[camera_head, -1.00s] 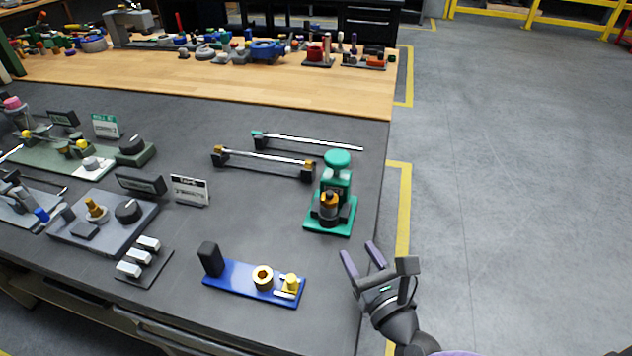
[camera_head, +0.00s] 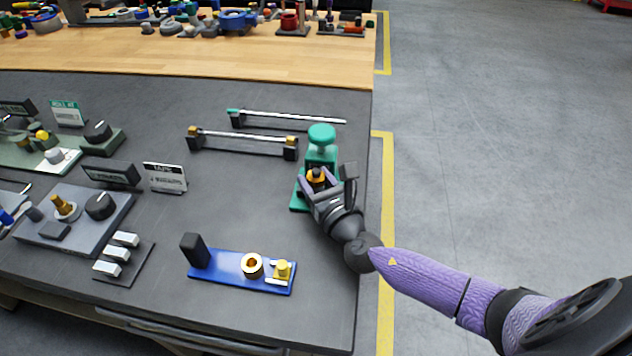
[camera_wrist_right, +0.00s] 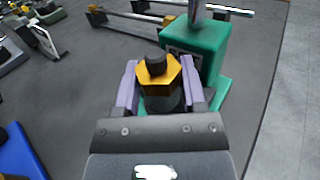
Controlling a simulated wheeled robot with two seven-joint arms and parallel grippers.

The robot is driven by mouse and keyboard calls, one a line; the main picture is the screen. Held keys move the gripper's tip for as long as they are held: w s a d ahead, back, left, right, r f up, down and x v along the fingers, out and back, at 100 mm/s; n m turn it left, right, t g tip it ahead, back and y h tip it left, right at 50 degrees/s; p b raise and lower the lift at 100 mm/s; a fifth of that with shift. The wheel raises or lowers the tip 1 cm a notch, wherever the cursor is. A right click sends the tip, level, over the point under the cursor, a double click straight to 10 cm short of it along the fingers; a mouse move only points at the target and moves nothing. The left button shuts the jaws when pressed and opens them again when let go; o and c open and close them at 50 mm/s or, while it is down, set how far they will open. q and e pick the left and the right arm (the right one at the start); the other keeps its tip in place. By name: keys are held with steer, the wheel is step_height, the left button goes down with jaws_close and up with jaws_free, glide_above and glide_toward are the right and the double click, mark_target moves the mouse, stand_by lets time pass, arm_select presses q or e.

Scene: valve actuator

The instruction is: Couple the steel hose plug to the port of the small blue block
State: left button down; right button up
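The blue block (camera_head: 222,268) lies flat near the table's front edge in the head view. It carries a dark post at its left, a round gold port (camera_head: 252,265) and a yellow fitting (camera_head: 282,270). A part with a gold hex collar (camera_wrist_right: 160,84), dark tip and dark body stands upright at the green stand (camera_wrist_right: 204,46); I cannot tell if it is the steel hose plug. My right gripper (camera_head: 319,182) has its purple fingers on either side of this part, apparently open; its lower body is hidden in the wrist view. My left gripper is not in view.
Two metal bars on supports (camera_head: 242,138) lie behind and left of the green stand. Grey panels with knobs (camera_head: 72,215) and white switches (camera_head: 118,255) fill the left. The table's right edge is close to my arm. Clear table lies between the blue block and the green stand.

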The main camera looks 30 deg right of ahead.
jaws_close()
